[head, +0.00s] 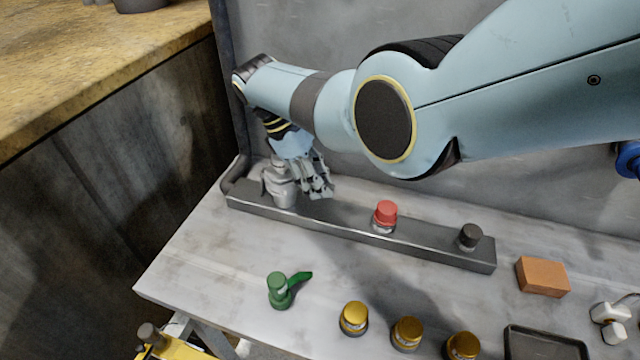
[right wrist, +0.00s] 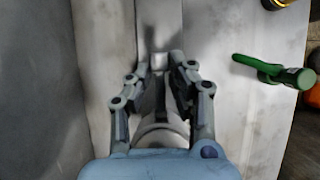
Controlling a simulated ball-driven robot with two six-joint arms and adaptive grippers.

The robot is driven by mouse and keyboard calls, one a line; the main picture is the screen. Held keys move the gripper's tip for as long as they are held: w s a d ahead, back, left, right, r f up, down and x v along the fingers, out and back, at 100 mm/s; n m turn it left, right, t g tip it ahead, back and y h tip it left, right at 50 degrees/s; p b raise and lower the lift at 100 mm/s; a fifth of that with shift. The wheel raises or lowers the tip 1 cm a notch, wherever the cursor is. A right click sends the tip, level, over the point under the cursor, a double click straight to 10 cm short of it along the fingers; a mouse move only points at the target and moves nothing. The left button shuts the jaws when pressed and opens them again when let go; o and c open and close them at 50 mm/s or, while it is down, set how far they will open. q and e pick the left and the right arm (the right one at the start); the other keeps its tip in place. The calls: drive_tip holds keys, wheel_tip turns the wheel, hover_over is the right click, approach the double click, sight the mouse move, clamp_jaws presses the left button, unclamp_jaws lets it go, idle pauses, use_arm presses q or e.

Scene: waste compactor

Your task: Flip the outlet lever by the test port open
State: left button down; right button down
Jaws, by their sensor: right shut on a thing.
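A grey valve (head: 280,188) stands at the left end of a dark metal bar (head: 340,222) on the bench. Its rounded grey body also shows in the right wrist view (right wrist: 163,134), between my fingers. My right gripper (head: 320,190) reaches down over it from above. In the right wrist view my right gripper (right wrist: 161,62) is shut on the grey lever, whose pale end (right wrist: 159,62) shows between the fingertips. The fingers partly hide the lever in the head view. I cannot tell which fitting is the test port. My left gripper is not in view.
A red-capped fitting (head: 386,213) and a black-capped one (head: 470,236) stand along the bar. A green lever valve (head: 279,291), gold caps (head: 354,316), an orange block (head: 542,275) and a dark tray (head: 545,346) are on the bench. A wall rises behind.

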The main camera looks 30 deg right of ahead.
idle(0.3)
drive_tip(key=c, duration=1.2)
unclamp_jaws()
drive_tip(key=shift+w+r, duration=0.1)
drive_tip(key=v, duration=1.1)
drive_tip(key=shift+w+a+r, duration=0.15)
drive_tip(key=shift+r, duration=0.2)
